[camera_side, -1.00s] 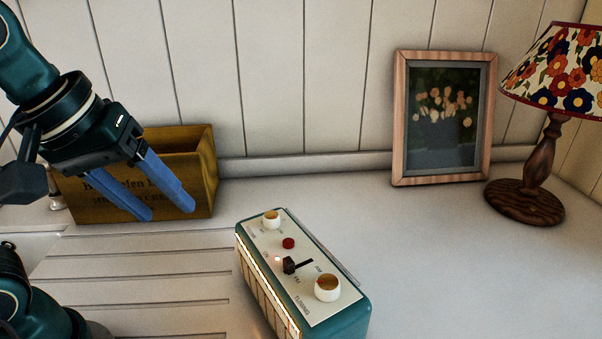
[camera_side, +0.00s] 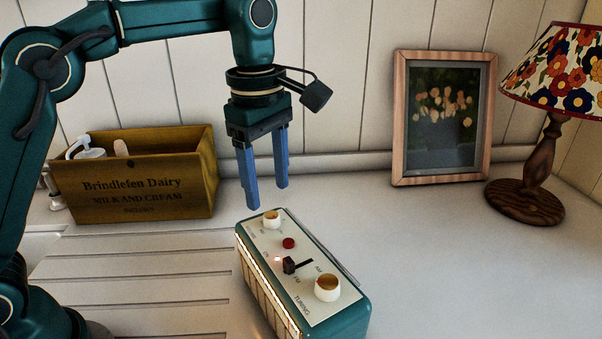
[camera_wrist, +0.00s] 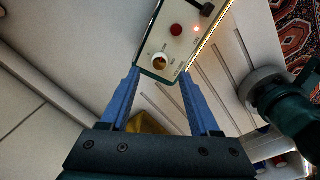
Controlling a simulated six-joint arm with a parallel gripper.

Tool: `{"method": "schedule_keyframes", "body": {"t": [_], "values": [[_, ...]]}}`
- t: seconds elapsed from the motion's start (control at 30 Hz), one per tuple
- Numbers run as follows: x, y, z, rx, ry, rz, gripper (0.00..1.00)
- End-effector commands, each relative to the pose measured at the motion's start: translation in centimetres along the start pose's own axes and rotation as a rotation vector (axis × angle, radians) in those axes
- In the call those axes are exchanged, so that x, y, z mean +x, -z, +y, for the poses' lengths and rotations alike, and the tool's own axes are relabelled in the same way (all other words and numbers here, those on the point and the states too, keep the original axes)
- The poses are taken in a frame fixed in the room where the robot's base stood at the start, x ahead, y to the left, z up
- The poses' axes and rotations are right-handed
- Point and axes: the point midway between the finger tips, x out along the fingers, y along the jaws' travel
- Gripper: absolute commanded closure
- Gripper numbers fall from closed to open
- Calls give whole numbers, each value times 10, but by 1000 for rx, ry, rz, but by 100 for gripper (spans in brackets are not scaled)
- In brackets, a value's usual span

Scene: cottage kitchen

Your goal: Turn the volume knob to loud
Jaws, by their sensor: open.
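A teal radio (camera_side: 350,318) stands on the counter with a cream top panel. The small white knob with a brass-coloured top (camera_side: 271,219), at the panel's far end, looks like the volume knob; its lettering is too small to read. The larger knob (camera_side: 327,288) at the near end is marked TUNING. My gripper (camera_side: 267,196) points down with its blue fingers apart and empty, above the radio's far end. In the wrist view the small knob (camera_wrist: 160,62) shows just beyond the open fingertips (camera_wrist: 160,80), apart from them.
A red button (camera_side: 288,243) and a black slider (camera_side: 289,265) sit between the knobs. A wooden crate (camera_side: 140,195) stands at the left. A framed picture (camera_side: 400,120) and a lamp (camera_side: 525,203) stand at the right. The counter right of the radio is clear.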

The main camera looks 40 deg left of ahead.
Motion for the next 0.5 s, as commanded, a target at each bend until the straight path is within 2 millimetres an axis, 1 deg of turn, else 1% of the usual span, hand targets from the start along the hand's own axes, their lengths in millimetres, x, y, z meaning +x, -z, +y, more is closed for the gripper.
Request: {"method": "schedule_keyframes", "body": {"t": [0.4, 0.5], "values": [[40, 0, -1, 2, 2, -1, 37], [45, 0, -1, 2, 0, -1, 37]]}}
